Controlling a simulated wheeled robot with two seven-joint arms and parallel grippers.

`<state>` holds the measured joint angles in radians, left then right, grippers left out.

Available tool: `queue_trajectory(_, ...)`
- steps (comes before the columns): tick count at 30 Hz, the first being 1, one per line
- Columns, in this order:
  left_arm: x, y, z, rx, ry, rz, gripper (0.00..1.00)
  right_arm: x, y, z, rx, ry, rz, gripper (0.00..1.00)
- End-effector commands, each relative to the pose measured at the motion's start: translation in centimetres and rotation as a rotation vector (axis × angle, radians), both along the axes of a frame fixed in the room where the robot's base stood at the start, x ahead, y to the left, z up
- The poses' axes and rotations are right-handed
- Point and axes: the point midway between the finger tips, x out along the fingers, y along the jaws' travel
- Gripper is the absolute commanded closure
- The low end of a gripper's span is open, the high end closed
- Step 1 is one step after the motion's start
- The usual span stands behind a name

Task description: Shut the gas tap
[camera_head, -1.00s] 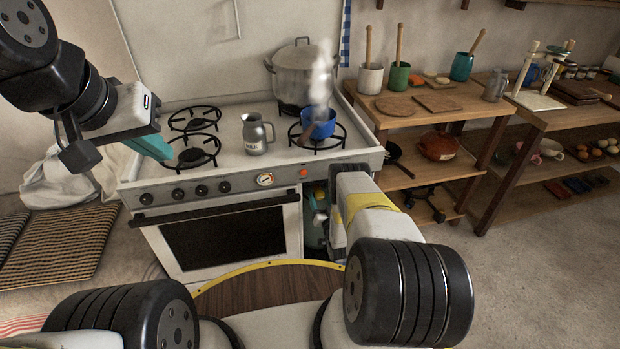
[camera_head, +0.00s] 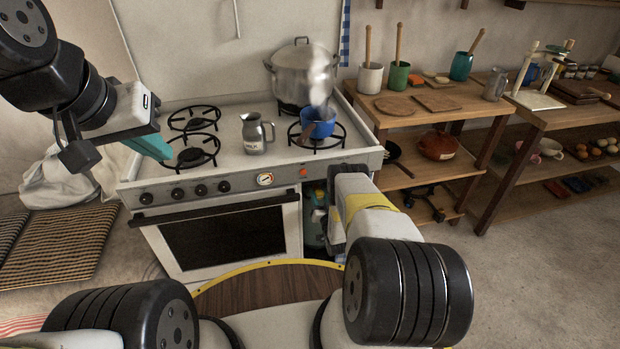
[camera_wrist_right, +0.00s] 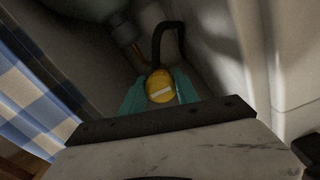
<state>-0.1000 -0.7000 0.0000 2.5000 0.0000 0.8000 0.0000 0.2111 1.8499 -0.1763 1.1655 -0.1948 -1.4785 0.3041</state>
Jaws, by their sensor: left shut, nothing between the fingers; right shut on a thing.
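The gas tap is a round yellow knob with a pale bar across it (camera_wrist_right: 160,88), seen in the right wrist view. The teal fingers of my right gripper (camera_wrist_right: 158,96) are on either side of the knob, shut on it. A brass-coloured fitting and a dark hose are just beyond it. The grey-green gas bottle (camera_wrist_right: 85,8) shows at the top left. In the head view my right arm reaches down beside the stove and hides the tap. My left gripper (camera_head: 160,152) is shut and empty above the stove's left front.
The stove (camera_head: 222,150) carries a milk jug (camera_head: 255,136), a blue pan (camera_head: 318,124) on the front right burner and a large steaming pot (camera_head: 303,72) behind. Wooden shelves (camera_head: 440,100) stand close on the right. A blue checked cloth (camera_wrist_right: 30,95) hangs at the left in the wrist view.

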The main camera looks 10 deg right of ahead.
Motion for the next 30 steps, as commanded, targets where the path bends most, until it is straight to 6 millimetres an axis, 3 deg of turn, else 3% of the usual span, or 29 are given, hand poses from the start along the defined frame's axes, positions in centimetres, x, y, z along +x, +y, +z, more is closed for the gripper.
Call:
queue_trajectory(11,0.0,0.0,0.0,0.0,0.0,0.0,1.0,-0.02,-0.14,0.04,0.197,0.007,-0.004,1.0)
queue_trajectory(30,0.0,0.0,0.0,0.0,0.0,0.0,1.0,-0.05,0.01,0.18,0.801,0.025,-0.004,1.0)
